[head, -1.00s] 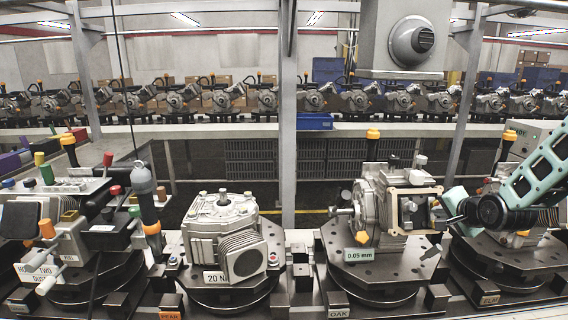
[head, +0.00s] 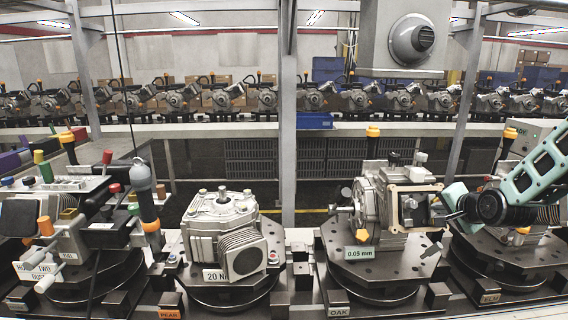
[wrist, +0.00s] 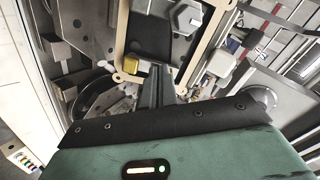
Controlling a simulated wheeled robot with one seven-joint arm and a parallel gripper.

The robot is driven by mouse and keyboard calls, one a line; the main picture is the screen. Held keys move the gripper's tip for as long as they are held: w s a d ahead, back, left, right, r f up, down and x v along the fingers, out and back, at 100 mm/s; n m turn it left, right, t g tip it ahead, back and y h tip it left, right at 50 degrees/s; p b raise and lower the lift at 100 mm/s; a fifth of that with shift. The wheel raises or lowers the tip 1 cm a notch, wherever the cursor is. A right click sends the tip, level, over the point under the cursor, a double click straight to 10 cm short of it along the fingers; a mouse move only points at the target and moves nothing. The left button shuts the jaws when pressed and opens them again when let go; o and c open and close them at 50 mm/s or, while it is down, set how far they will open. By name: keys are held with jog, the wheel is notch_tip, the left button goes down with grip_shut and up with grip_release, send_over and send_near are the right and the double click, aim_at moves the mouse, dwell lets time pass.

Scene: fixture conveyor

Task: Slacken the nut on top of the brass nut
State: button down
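A small yellow, brass-coloured nut (wrist: 131,65) sits at the lower left corner of a tan rectangular frame (wrist: 120,30) in the wrist view. A grey hex nut (wrist: 186,16) shows inside that frame, up and to the right of it. In the head view the tan frame (head: 393,210) is on the front of the "0.05 mm" gearbox (head: 369,205); the nuts are too small to make out there. My gripper (wrist: 159,70) points at the frame's lower edge, right of the brass-coloured nut. Its fingers look together, with nothing visible between them. In the head view my gripper (head: 446,214) is at the frame's right side.
The gearbox stands on a dark round fixture (head: 392,262). A "20 N" gearbox (head: 222,235) stands to its left, and a fixture with coloured knobs (head: 75,220) is farther left. Another fixture (head: 515,260) lies under my arm. A pale block (wrist: 219,68) is right of the frame.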

jog(key=p+v, duration=0.2)
jog(key=v, duration=0.4)
jog(key=shift+a, duration=0.25)
jog(key=shift+s+f, duration=0.1)
jog(key=shift+f, duration=0.05)
jog(key=s+a+f+n+g+y+b, duration=0.1)
jog(key=s+a+f+n+g+b, duration=0.2)
jog(key=s+a+n, duration=0.55)
jog(key=s+a+f+n+g+y+b, duration=0.15)
jog(key=s+a+f+g+b, duration=0.35)
jog(key=a, duration=0.8)
jog(key=s+a+n+g+h+b, duration=0.1)
jog(key=s+n, duration=0.3)
jog(key=s, duration=0.7)
jog(key=s+a+f+n+g+h+b, duration=0.1)
jog(key=s+a+n+g, duration=0.2)
jog(key=s, duration=0.8)
jog(key=shift+s+a+f+n, duration=0.3)
jog(key=shift+a+n, duration=0.15)
jog(key=shift+n, duration=0.75)
jog(key=shift+w+d, duration=0.1)
jog(key=shift+w, duration=0.05)
